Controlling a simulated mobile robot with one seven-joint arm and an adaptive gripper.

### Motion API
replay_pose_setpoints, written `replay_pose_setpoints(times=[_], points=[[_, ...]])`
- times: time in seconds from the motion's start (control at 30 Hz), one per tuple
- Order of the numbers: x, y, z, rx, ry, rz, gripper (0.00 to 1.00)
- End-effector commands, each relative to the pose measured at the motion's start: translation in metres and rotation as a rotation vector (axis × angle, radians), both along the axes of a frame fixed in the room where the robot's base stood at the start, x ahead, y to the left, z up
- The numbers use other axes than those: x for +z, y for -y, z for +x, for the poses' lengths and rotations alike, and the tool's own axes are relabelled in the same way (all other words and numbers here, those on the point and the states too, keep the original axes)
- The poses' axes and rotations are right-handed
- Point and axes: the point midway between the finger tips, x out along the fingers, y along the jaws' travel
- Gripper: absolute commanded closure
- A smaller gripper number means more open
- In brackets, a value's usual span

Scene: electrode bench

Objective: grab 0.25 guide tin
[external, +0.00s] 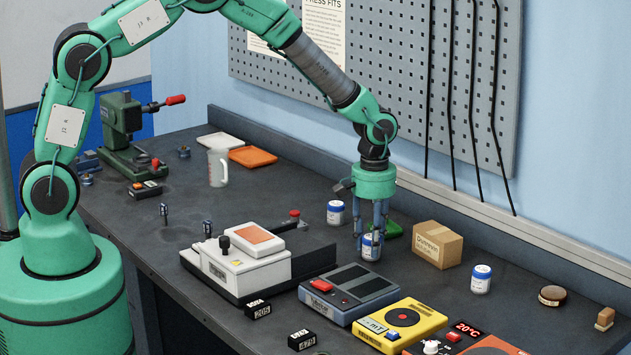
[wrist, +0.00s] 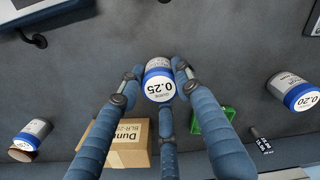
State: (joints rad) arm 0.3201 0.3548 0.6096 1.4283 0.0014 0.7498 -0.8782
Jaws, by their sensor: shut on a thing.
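The 0.25 guide tin (wrist: 159,84) is a small white and blue tin, and its "0.25" label faces the camera in the wrist view. My gripper (wrist: 153,88) has its blue fingers closed around this tin, on both its sides and below it in the picture. In the external view the tin (external: 371,247) stands at or very near the bench top between the fingers of my gripper (external: 371,240), partly hidden by them. I cannot tell whether it is lifted. A similar tin marked 0.20 (wrist: 296,92) lies at the right of the wrist view.
A cardboard box (external: 437,245) and a green tray (external: 393,230) are close to my gripper. Another tin (external: 336,212) stands behind it, and one (external: 481,279) stands to the right. A dark blue device (external: 348,292) and a yellow device (external: 400,325) lie in front.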

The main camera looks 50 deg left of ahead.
Motion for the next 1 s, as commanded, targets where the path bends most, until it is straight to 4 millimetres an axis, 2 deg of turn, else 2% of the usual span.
replay_pose_setpoints(times=[0.27,0.8,1.0], points=[[0.009,0.000,0.000,0.000,0.000,0.000,0.96],[0.084,0.000,0.001,0.000,0.002,-0.001,0.96],[0.098,0.000,0.000,0.000,0.000,0.000,0.96]])
